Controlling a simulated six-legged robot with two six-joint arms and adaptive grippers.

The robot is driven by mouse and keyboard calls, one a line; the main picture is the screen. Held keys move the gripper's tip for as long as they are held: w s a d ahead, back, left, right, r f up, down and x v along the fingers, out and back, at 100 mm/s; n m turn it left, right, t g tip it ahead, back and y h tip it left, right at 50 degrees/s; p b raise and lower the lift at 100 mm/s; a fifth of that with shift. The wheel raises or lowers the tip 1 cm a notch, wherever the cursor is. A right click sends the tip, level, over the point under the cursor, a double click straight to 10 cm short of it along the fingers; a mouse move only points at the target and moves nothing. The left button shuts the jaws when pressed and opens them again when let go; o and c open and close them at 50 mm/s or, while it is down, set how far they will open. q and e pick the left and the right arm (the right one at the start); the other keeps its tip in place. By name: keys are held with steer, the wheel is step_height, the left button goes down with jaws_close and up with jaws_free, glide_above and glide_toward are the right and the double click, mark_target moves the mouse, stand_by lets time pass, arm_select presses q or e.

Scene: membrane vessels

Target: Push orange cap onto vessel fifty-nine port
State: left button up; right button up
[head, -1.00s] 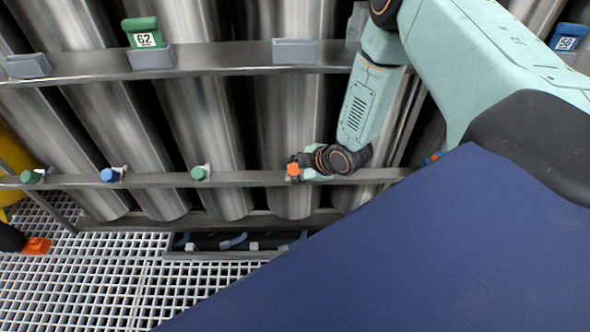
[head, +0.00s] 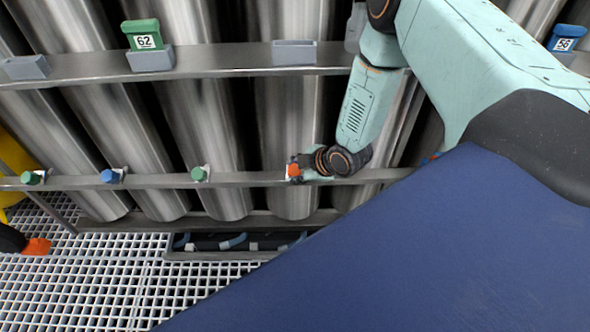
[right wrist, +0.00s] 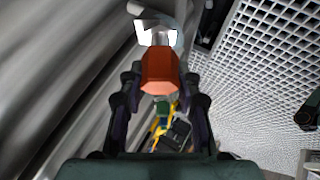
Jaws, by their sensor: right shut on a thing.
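The orange cap (head: 293,170) is at the lower rail, at the tip of my right gripper (head: 300,168). In the right wrist view the cap (right wrist: 159,70) sits between the two fingers (right wrist: 158,88), which are shut on it. A pale port fitting (right wrist: 155,33) shows just beyond the cap's far end, in line with it. I cannot tell whether the cap touches the fitting or is seated on it. In the head view the gripper and cap hide the port. No number 59 is readable.
The lower rail (head: 240,180) carries a green cap (head: 199,174), a blue cap (head: 108,176) and another green cap (head: 31,178). On the upper rail (head: 220,62) are a green 62 tag (head: 143,35) and a blue 56 tag (head: 566,38). Steel vessels stand close behind.

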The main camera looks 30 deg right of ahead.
steer(key=shift+w+d+f+b, duration=0.15)
steer(key=shift+w+f+b, duration=0.1)
steer(key=shift+f+b, duration=0.25)
steer(key=shift+w+d+f+b, duration=0.2)
steer(key=shift+f+b, duration=0.2)
steer(key=shift+f, duration=0.15)
steer(key=o, duration=1.1)
steer(key=shift+o, duration=0.2)
steer(key=v, duration=1.2)
steer(key=shift+a, duration=0.1)
